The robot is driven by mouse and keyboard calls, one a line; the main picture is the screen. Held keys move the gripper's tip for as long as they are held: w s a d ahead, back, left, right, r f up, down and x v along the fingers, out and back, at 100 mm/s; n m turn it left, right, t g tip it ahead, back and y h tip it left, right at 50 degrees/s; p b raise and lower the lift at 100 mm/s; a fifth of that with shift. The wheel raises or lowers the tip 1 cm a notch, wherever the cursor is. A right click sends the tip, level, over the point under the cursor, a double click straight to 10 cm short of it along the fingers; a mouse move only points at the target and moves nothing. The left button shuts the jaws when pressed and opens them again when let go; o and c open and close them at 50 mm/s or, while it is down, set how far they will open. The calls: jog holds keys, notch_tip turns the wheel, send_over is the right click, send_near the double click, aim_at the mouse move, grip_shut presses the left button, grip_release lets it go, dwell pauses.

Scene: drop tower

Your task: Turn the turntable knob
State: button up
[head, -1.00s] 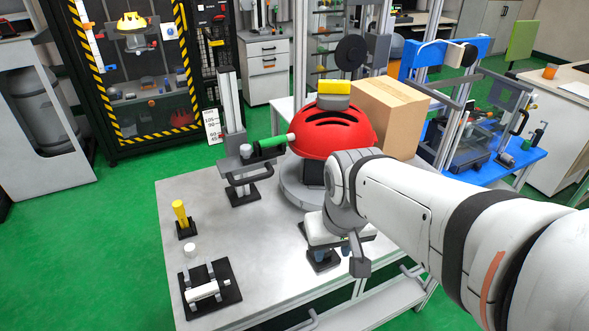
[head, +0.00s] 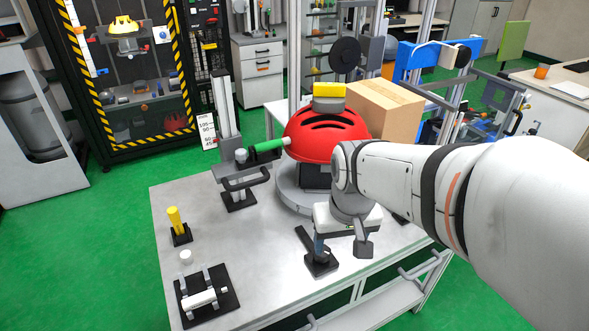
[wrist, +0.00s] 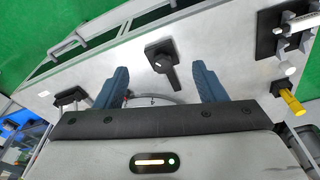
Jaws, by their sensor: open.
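The turntable knob (wrist: 160,58) is black, with a bar handle, on a dark square plate. In the wrist view it shows between and beyond my fingertips, apart from them as far as I can tell. In the head view its dark plate (head: 321,264) sits near the table's front edge, partly hidden by my gripper. My gripper (wrist: 160,70) is open and empty, its two blue fingers pointing toward the knob. The grey turntable (head: 290,196) carries a red helmet (head: 327,135), and my arm hides part of it.
A cardboard box (head: 385,110) stands behind the helmet.

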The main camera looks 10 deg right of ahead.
jog(key=shift+n+g, duration=0.3)
jog(key=shift+g, duration=0.5)
jog(key=w+f, duration=0.2)
jog(key=w, duration=0.1)
jog(key=w+f, duration=0.2)
jog(key=w, duration=0.1)
jog(key=w+f, duration=0.2)
jog(key=w, duration=0.1)
jog(key=shift+w+f, duration=0.2)
jog(key=shift+f, duration=0.15)
jog(key=shift+w+f, duration=0.4)
jog(key=shift+f+b, duration=0.5)
jog(key=shift+f, duration=3.45)
jog(key=c, duration=1)
jog(key=shift+o, duration=0.2)
jog(key=shift+m, duration=2)
